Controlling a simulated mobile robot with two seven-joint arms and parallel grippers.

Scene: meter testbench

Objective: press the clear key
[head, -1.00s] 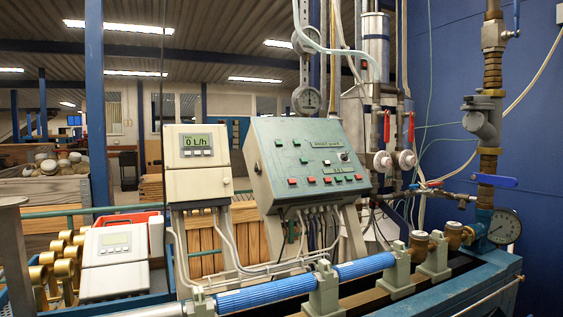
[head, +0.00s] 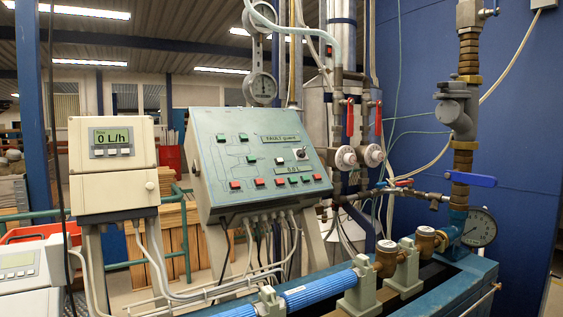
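A cream wall-type meter (head: 113,185) stands at the left with a lit display (head: 112,137) reading 0 L/h. A short row of small pale keys (head: 111,152) sits just under that display; their labels are too small to read. A sloped grey-green control panel (head: 222,150) to its right carries several red, green and white buttons and a round switch (head: 299,154). Its small lettering is not readable, so I cannot tell which key is the clear key. Neither of my grippers is in view.
Blue pipe (head: 320,289) and brass fittings run along the bench front. A pressure gauge (head: 479,228) and valves with red (head: 350,118) and blue (head: 470,179) handles stand at the right. A second pale meter (head: 30,270) is at the lower left. Cables hang below the panel.

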